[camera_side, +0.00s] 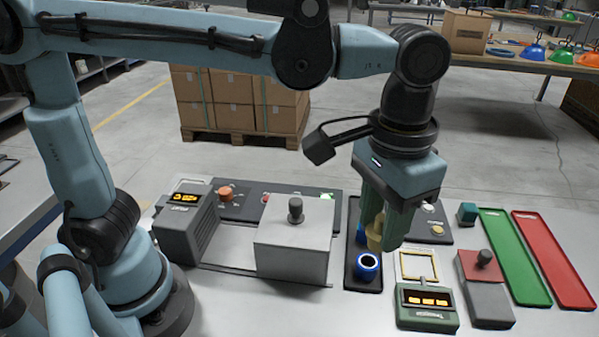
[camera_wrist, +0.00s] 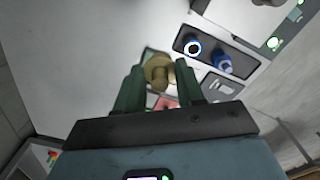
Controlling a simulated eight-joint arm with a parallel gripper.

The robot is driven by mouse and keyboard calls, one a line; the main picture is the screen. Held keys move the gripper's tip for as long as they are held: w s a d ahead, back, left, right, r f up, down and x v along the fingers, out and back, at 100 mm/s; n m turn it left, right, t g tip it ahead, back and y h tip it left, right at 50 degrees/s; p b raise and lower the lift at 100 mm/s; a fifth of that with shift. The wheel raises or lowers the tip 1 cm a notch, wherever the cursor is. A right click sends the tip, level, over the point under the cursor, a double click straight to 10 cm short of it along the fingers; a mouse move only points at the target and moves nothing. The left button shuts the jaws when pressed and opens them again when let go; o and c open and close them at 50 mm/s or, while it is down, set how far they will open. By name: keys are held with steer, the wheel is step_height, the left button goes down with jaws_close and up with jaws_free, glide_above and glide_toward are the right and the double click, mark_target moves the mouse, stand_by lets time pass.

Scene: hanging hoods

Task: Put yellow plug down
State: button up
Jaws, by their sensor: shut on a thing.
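The yellow plug (camera_side: 374,232) is between the fingers of my gripper (camera_side: 385,232) in the side view, partly hidden by the near finger. In the wrist view the brass-yellow plug (camera_wrist: 159,72) sits between the fingertips of my gripper (camera_wrist: 160,88), which is shut on it. The gripper points down over the black tray area. A blue ring-shaped piece (camera_side: 367,267) stands in the front of the dark tray (camera_side: 362,286), just below the plug in the side view. I cannot tell whether the plug's underside touches anything.
A green device with an orange display (camera_side: 428,304) stands in front. A grey-and-red box with a knob (camera_side: 485,290) is right of it, then green (camera_side: 515,258) and red (camera_side: 553,258) trays. A grey knobbed block (camera_side: 293,250) stands left. Bare table shows at the front left.

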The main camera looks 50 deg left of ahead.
steer(key=w+a+f+n, duration=0.3)
steer(key=w+a+f, duration=0.1)
steer(key=w+a, duration=0.2)
steer(key=w+a+f+n, duration=0.4)
steer(key=w+a, duration=0.2)
steer(key=w+a+f+n, duration=0.4)
steer(key=w+a+f, duration=0.1)
steer(key=w+a, duration=0.1)
steer(key=shift+w, duration=0.4)
steer(key=shift+w+a+f, duration=0.1)
steer(key=shift+f, duration=1.95)
steer(key=o, duration=1)
steer(key=shift+f, duration=0.1)
step_height(320, 180, up, 12)
steer(key=shift+r, duration=0.15)
